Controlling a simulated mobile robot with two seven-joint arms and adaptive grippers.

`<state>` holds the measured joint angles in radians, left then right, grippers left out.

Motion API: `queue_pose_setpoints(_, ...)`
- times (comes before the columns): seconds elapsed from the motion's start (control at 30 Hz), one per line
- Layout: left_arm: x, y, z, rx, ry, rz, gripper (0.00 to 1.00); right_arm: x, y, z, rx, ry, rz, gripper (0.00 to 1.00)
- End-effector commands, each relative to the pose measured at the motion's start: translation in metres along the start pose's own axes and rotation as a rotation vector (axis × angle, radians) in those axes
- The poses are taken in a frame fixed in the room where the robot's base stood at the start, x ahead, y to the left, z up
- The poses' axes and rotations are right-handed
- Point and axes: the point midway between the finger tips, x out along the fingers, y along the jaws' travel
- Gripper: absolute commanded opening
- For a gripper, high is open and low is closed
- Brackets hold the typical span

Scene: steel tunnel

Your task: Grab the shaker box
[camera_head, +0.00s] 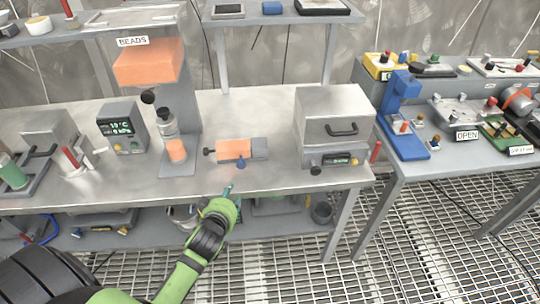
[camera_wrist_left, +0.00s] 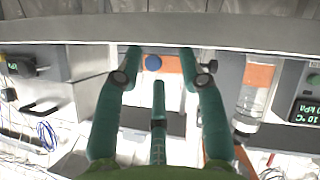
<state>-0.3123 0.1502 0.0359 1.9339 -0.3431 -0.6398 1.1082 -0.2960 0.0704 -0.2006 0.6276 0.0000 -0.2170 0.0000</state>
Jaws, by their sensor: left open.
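A small orange and grey box (camera_head: 235,150), which I take to be the shaker box, lies on the steel table. It has a black knob at its left end and a blue knob at its front. My left gripper (camera_head: 228,190) is open and empty at the table's front edge, just short of the box. In the left wrist view its spread fingers (camera_wrist_left: 162,52) point at the box (camera_wrist_left: 168,64), with the blue knob between the fingertips. No contact with the box is visible. My right gripper is in neither view.
Left of the box stands the BEADS dispenser (camera_head: 150,65) with a clear bottle (camera_head: 168,126), then a display unit (camera_head: 122,128). A steel drawer box (camera_head: 333,118) stands to the right. Clear tabletop (camera_head: 245,105) lies behind the box. A second bench (camera_head: 445,165) stands at right.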

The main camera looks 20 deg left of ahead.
Motion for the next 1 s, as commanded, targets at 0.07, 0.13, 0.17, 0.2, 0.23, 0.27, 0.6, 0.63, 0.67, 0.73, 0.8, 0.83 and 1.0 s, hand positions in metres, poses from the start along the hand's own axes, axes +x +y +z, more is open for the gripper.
queue_pose_setpoints(0.07,0.003,0.004,-0.014,-0.054,0.042,0.023,0.4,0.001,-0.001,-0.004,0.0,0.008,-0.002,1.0)
queue_pose_setpoints(0.13,0.01,0.006,-0.02,-0.097,0.069,0.05,0.4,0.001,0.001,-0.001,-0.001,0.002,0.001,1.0)
queue_pose_setpoints(0.17,0.012,0.007,-0.023,-0.115,0.079,0.062,0.4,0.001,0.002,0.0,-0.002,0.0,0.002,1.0)
queue_pose_setpoints(0.2,0.015,0.009,-0.027,-0.138,0.094,0.079,0.4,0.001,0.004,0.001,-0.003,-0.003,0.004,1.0)
queue_pose_setpoints(0.23,0.018,0.01,-0.03,-0.156,0.103,0.091,0.4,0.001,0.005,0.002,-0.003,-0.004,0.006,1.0)
queue_pose_setpoints(0.27,0.019,0.011,-0.031,-0.173,0.11,0.102,0.4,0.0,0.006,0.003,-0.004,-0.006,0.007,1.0)
queue_pose_setpoints(0.6,0.04,0.02,-0.047,-0.274,0.152,0.183,0.4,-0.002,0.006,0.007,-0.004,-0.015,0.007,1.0)
queue_pose_setpoints(0.63,0.043,0.021,-0.047,-0.274,0.151,0.182,0.4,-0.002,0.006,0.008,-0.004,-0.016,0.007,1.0)
queue_pose_setpoints(0.67,0.045,0.021,-0.048,-0.273,0.152,0.183,0.4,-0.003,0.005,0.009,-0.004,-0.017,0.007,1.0)
queue_pose_setpoints(0.73,0.051,0.022,-0.048,-0.272,0.151,0.181,0.4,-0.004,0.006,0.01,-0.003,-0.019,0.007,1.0)
queue_pose_setpoints(0.8,0.058,0.023,-0.049,-0.272,0.151,0.181,0.4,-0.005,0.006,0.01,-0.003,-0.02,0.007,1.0)
queue_pose_setpoints(0.83,0.062,0.024,-0.05,-0.272,0.151,0.181,0.4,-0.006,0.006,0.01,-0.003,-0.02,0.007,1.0)
queue_pose_setpoints(1.0,0.085,0.028,-0.052,-0.27,0.152,0.181,0.4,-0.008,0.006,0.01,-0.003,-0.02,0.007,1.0)
